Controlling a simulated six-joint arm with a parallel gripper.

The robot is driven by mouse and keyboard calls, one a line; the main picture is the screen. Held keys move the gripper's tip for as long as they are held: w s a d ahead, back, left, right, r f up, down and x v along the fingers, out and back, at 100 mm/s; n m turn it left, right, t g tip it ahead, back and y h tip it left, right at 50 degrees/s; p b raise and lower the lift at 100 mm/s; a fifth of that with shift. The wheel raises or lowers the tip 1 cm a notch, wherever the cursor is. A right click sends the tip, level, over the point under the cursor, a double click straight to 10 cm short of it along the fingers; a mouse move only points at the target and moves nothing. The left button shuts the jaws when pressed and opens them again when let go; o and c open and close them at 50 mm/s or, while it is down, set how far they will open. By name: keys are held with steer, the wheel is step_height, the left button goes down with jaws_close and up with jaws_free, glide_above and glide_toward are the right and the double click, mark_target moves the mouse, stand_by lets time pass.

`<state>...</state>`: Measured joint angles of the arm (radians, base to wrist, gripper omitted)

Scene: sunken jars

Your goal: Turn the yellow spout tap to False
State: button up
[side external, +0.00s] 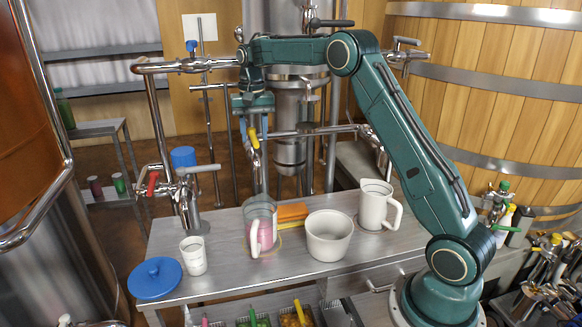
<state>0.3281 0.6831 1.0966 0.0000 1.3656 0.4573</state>
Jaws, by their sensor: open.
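The yellow spout tap has a yellow handle (254,138) tilted from upright on a chrome fitting, behind the steel bench at the left of centre. My gripper (254,127) points down directly over it, with its jaws open. The fingers appear to be on either side of the handle's upper part. I cannot tell whether they touch it. The pipework below the handle is partly seen.
A clear jug (259,225) with pink contents, a white pot (329,236), a white pitcher (376,205), a small cup (193,255) and a blue lid (155,278) stand on the bench (225,285). A red-handled tap (153,183) and chrome pipes are at the left.

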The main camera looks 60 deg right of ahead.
steer(key=shift+f, duration=1.3)
jaws_close()
